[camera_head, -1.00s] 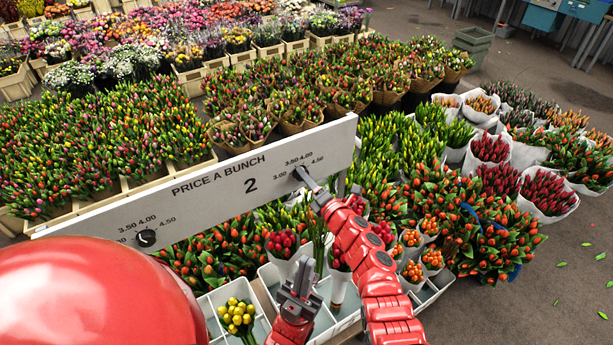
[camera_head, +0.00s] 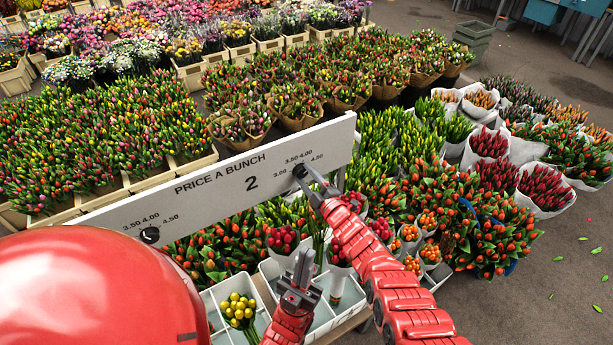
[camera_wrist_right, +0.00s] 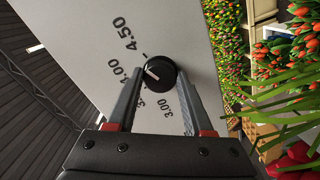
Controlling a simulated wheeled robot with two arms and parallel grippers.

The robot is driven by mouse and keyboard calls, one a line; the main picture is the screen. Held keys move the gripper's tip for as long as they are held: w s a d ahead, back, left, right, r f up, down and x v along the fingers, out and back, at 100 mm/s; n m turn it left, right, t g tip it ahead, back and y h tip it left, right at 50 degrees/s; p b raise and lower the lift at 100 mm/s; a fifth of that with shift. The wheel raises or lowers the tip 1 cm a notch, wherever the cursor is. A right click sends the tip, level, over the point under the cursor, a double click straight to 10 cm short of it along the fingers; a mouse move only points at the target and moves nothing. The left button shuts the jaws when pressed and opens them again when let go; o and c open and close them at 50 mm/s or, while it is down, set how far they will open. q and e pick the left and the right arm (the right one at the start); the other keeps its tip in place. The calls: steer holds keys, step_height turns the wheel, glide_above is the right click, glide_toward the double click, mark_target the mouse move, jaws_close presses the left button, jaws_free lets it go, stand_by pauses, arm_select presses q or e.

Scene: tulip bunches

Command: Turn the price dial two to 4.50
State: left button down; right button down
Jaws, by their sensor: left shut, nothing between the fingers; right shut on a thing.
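The 4.00 and 3.50 labels are partly hidden by a finger. My right gripper (camera_head: 304,177) is shut on this dial, one finger on each side, as the right wrist view shows. My left gripper (camera_head: 302,267) is shut and empty, below the sign and apart from it.
Another black dial (camera_head: 150,235) sits at the sign's left end, close to my red body shell. White compartment trays (camera_head: 328,310) with yellow and red flower bunches lie beneath the sign, around my left gripper. Tulip bunches crowd behind and right. Bare floor (camera_head: 545,245) shows at right.

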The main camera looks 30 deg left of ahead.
steer(key=shift+f+m, duration=0.1)
steer(key=shift+m, duration=1.1)
steer(key=shift+c, duration=1.4)
jaws_free()
